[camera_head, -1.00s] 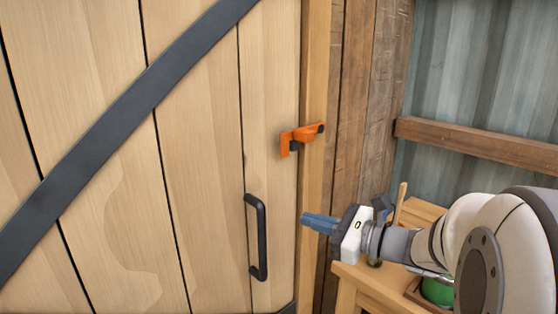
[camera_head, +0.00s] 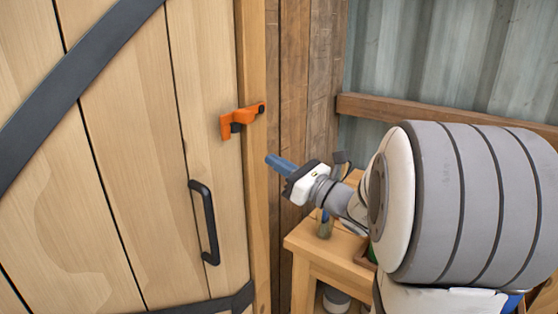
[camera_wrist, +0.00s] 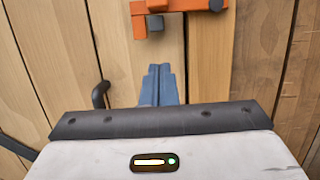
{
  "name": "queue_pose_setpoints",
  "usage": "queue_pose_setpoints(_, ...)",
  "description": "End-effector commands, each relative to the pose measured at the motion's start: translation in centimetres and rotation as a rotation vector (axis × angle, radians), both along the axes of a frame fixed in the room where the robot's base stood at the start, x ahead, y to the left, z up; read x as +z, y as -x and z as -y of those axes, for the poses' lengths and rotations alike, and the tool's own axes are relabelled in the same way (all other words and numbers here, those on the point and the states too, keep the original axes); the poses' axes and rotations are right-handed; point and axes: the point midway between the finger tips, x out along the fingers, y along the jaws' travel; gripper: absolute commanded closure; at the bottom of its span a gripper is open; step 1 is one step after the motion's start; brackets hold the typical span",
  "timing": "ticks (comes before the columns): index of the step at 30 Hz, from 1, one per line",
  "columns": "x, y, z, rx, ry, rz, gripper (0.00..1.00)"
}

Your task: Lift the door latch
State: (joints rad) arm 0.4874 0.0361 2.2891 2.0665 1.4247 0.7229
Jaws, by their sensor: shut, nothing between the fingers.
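The orange door latch (camera_head: 240,119) sits at the right edge of the wooden door (camera_head: 130,150) and reaches across to the frame post. A dark block shows under its left part. In the wrist view the latch (camera_wrist: 172,8) is at the top, partly cut off. My gripper (camera_head: 270,160) has blue fingers, pressed together with nothing between them. It points at the door side, to the right of and below the latch in the head view, and does not appear to touch it. In the wrist view the fingertips (camera_wrist: 159,70) are just below the latch.
A black door handle (camera_head: 205,222) is below the latch, left of my gripper; part of it shows in the wrist view (camera_wrist: 100,94). A wooden table (camera_head: 325,247) with items on it stands under my arm. A corrugated metal wall (camera_head: 450,60) is behind.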

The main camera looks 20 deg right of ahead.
Motion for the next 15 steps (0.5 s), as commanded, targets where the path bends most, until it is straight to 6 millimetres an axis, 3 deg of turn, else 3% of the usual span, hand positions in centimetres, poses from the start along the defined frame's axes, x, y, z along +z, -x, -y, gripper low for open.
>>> queue_pose_setpoints(9, 1.9, -5.3, -4.1, 0.006, 0.001, -0.001, 1.00)
queue_pose_setpoints(15, 4.9, -5.0, -3.8, 0.001, 0.001, 0.002, 1.00)
